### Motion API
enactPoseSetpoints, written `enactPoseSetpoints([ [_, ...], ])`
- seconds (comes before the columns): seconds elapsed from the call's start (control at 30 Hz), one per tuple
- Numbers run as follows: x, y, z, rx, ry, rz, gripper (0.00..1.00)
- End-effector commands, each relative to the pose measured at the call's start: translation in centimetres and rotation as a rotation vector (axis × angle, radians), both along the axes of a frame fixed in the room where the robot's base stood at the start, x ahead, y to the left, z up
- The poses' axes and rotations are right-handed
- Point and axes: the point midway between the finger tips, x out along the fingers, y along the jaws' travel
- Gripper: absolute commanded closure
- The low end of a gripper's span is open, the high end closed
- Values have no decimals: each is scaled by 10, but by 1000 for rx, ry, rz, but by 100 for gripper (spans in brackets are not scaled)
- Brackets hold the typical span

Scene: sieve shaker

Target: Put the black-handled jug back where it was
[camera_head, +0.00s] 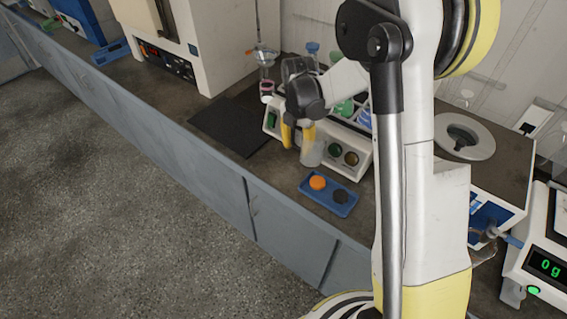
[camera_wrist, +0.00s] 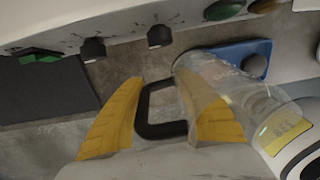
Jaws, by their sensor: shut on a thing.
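The black-handled jug is a clear vessel (camera_head: 312,153) in front of the white device in the head view. It also shows tilted across the right side of the wrist view (camera_wrist: 245,90), with its black handle (camera_wrist: 147,105) between my yellow fingers. My gripper (camera_head: 298,138) is shut on the jug by its handle; its fingers (camera_wrist: 160,125) also show in the wrist view. The jug is just above or at the counter; I cannot tell whether its base touches. Where it stood before is not marked in these frames.
A white device (camera_head: 360,167) with round buttons and knobs is close behind the jug. A blue tray (camera_head: 344,208) with orange and dark round pieces lies in front. A black mat (camera_head: 232,125) lies to the left. A scale reading 0g (camera_head: 543,268) stands far right.

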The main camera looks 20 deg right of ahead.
Motion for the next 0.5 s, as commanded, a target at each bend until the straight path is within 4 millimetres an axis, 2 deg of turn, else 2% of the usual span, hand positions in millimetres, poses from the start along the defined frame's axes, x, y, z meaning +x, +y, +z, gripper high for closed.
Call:
enactPoseSetpoints([
  [0.03,7,11,-11,0,0,4,100],
  [0.2,22,34,-27,0,0,1,100],
  [0.37,27,42,-31,0,0,-1,100],
  [0.5,27,42,-45,0,0,-2,100],
])
